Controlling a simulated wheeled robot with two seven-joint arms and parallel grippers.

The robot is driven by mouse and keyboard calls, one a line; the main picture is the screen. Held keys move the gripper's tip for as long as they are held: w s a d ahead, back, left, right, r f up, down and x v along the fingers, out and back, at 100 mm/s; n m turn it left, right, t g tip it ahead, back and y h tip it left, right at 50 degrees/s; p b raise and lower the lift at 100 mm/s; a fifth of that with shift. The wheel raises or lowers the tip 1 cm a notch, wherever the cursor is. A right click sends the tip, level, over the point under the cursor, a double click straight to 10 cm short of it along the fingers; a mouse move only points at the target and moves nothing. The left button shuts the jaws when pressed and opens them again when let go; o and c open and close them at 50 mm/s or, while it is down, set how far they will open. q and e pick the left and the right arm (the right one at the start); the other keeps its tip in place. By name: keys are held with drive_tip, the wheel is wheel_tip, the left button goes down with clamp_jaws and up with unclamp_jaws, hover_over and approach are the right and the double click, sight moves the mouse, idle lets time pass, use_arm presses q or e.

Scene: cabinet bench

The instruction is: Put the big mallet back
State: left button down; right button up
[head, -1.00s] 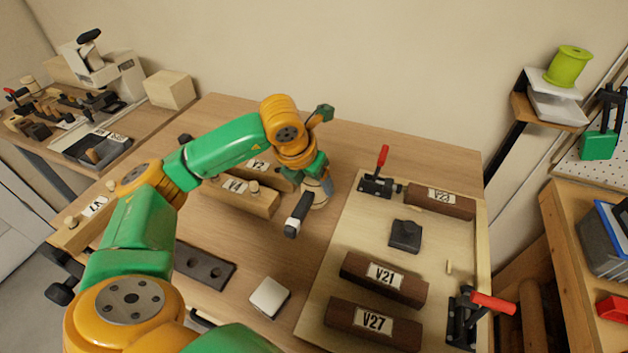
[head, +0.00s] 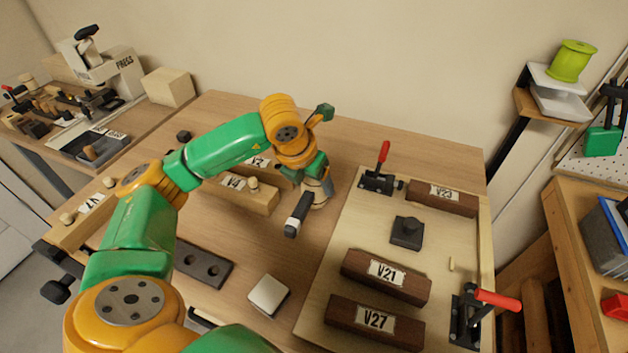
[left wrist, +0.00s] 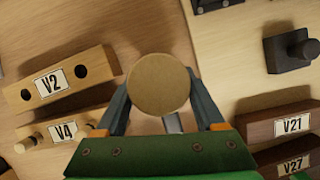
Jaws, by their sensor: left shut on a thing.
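My left gripper (head: 322,187) is low over the middle of the bench (head: 380,155), beside the left edge of the pale board. It is shut on what looks like the big mallet (head: 298,214); a dark end with a pale band points toward the front left, and a tan part shows by the fingers. In the left wrist view, a round tan end face (left wrist: 158,85) sits between the fingers of the left gripper (left wrist: 158,100). A short grey-white piece shows below it. Whether the mallet touches the bench I cannot tell. My right gripper is not in view.
A pale board (head: 355,215) carries dark blocks V21 (head: 400,277), V27 (head: 345,320) and V23, red-handled clamps and a black knobbed piece (head: 407,232). Light blocks V2 and V4 (head: 228,190) lie left of the gripper. A pale square piece (head: 268,294) lies in front.

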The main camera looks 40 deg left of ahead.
use_arm(q)
drive_tip(key=shift+f, duration=0.1)
idle(0.3)
drive_tip(key=shift+f+b, duration=0.3)
drive_tip(key=shift+b, duration=0.15)
drive_tip(key=shift+f+b, duration=0.75)
drive_tip(key=shift+b, duration=0.15)
idle(0.5)
unclamp_jaws()
drive_tip(key=shift+r, duration=0.1)
drive_tip(key=p+v, duration=0.3)
drive_tip(key=v, duration=0.2)
drive_tip(key=shift+s+r+p, duration=0.1)
drive_tip(key=shift+r+p, duration=0.3)
drive_tip(key=shift+s+r, duration=0.3)
drive_tip(key=shift+r, duration=0.2)
